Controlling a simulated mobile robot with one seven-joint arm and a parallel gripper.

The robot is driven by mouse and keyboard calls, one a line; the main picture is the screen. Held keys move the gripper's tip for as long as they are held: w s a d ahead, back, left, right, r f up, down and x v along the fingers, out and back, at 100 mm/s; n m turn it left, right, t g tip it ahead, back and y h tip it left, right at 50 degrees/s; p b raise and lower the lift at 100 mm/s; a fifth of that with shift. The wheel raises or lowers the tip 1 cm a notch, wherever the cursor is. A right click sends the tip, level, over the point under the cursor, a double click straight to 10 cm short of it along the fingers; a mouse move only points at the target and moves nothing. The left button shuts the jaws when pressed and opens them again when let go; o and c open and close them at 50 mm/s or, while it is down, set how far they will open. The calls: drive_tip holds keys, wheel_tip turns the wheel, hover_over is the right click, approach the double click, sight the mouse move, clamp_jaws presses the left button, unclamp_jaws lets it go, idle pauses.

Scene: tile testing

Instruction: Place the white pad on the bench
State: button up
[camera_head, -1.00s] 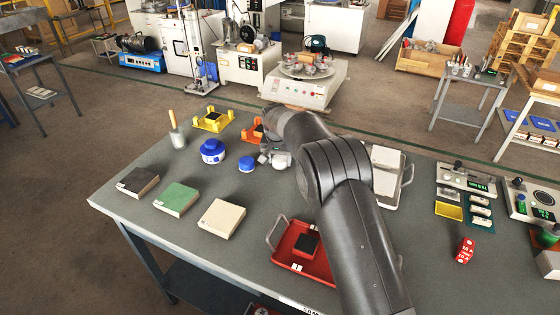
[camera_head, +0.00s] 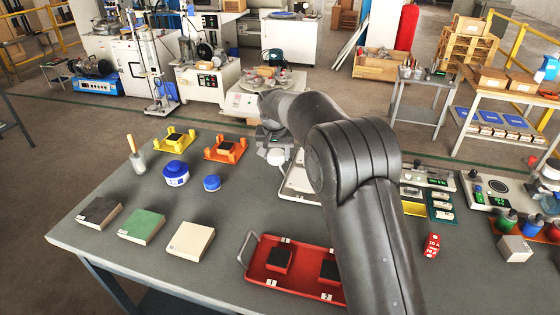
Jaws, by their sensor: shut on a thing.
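My gripper (camera_head: 276,150) is above the far part of the grey bench (camera_head: 130,252), right of the orange holder. It is partly hidden by my own arm. A small white piece, apparently the white pad (camera_head: 277,156), shows at its fingertips, and the jaws are shut on it. The pad's exact shape and its gap to the surface below cannot be told. A white tray (camera_head: 292,194) lies just below and right of the gripper in the picture, mostly hidden behind my arm.
Orange (camera_head: 226,158) and yellow (camera_head: 174,146) holders carry black pads. Blue-lidded jars (camera_head: 176,174) stand nearby. Dark, green (camera_head: 142,226) and cream (camera_head: 190,241) blocks lie at front left.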

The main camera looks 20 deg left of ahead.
drive_tip(key=shift+d+r, duration=0.2)
drive_tip(key=shift+d, duration=0.2)
drive_tip(key=w+d+m+h, duration=0.1)
drive_tip(key=w+d+m, duration=0.15)
drive_tip(key=d, duration=0.85)
drive_tip(key=w+d+m, duration=0.1)
drive_tip(key=w+d, duration=0.2)
drive_tip(key=d, duration=0.8)
drive_tip(key=s+d+m+h, duration=0.1)
drive_tip(key=s+d+m, duration=0.2)
drive_tip(key=d, duration=1.1)
drive_tip(key=s+d+m, duration=0.2)
drive_tip(key=d, duration=1.1)
drive_tip(key=s+d+m+g+h, duration=0.25)
drive_tip(key=s+d+m, duration=0.75)
drive_tip(key=s+d, duration=2.25)
hover_over(549, 296)
drive_tip(key=a, duration=0.1)
drive_tip(key=shift+n+y, duration=0.25)
drive_tip(key=shift+y, duration=0.1)
wheel_tip(549, 296, down, 7)
drive_tip(key=shift+s+r, duration=0.1)
drive_tip(key=shift+r, duration=0.05)
drive_tip(key=shift+f, duration=2)
